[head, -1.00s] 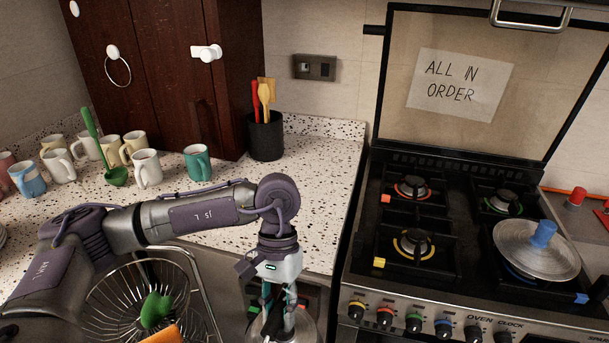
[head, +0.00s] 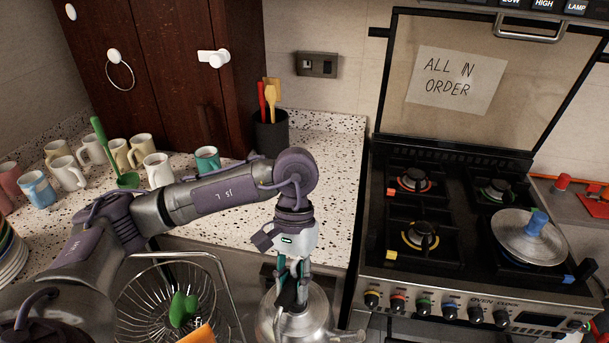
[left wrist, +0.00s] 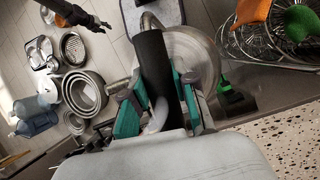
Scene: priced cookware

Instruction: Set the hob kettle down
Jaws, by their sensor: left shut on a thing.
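The hob kettle (head: 312,321) is a shiny metal kettle with a black handle, at the bottom middle of the head view. My left gripper (head: 292,284) is shut on its handle from above. The kettle hangs in front of the counter edge, left of the hob. In the left wrist view, the black handle (left wrist: 152,62) lies between the teal-sided fingers of my left gripper (left wrist: 158,98), with the kettle's round metal body (left wrist: 197,58) beyond. A dark gripper (left wrist: 92,22), seemingly my right one, shows at the top left there; its jaws are unclear.
The hob (head: 427,264) has three uncovered burners; a lidded pan (head: 515,243) occupies the front right one. The speckled counter (head: 335,180) is clear near the hob. Several mugs (head: 70,173) stand left. A wire basket (head: 140,300) sits below the left arm.

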